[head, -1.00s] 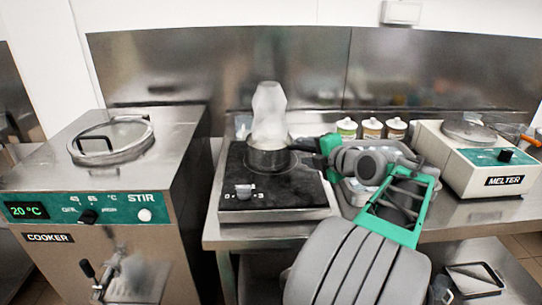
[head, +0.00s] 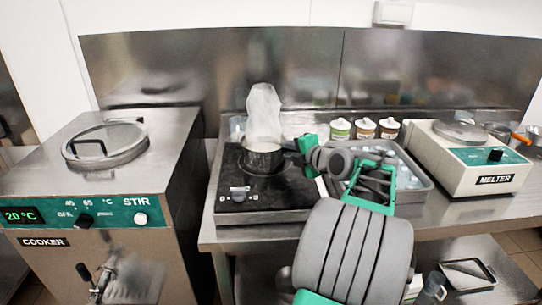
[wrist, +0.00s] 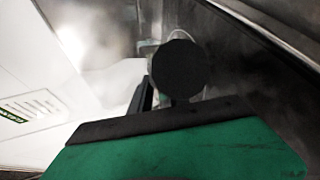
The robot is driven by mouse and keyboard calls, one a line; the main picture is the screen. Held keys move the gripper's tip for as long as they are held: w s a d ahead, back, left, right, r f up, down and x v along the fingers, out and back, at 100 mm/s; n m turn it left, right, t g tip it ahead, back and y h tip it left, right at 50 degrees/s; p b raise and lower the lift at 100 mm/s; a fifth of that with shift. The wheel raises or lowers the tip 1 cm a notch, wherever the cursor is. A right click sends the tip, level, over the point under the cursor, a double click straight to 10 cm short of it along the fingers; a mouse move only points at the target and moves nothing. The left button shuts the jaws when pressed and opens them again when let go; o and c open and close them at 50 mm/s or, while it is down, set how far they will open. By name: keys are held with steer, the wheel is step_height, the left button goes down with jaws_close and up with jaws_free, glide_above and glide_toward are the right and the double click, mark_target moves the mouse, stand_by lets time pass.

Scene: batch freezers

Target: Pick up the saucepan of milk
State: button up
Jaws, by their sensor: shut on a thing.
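The small dark saucepan (head: 262,161) is upright at the black hob (head: 285,192), its handle pointing right. I cannot tell whether its base touches the hob. A pale, steam-like plume (head: 263,112) rises above it and hides its contents. My gripper (head: 298,146) is at the handle, right of the pan, and shut on it. My arm and gripper hide most of the handle. In the wrist view, a dark round end (wrist: 178,68), likely the handle's, shows in front of my gripper (wrist: 165,105); the pan's body cannot be made out there.
The steel cooker (head: 165,190) with a glass lid stands left. Several lidded jars (head: 365,128) stand behind a metal tray (head: 418,185) right of the hob. The melter (head: 480,165) is farther right. A steel splashback (head: 200,75) closes the rear.

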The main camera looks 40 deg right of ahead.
steer(key=shift+f, duration=0.1)
jaws_close()
stand_by(0.7)
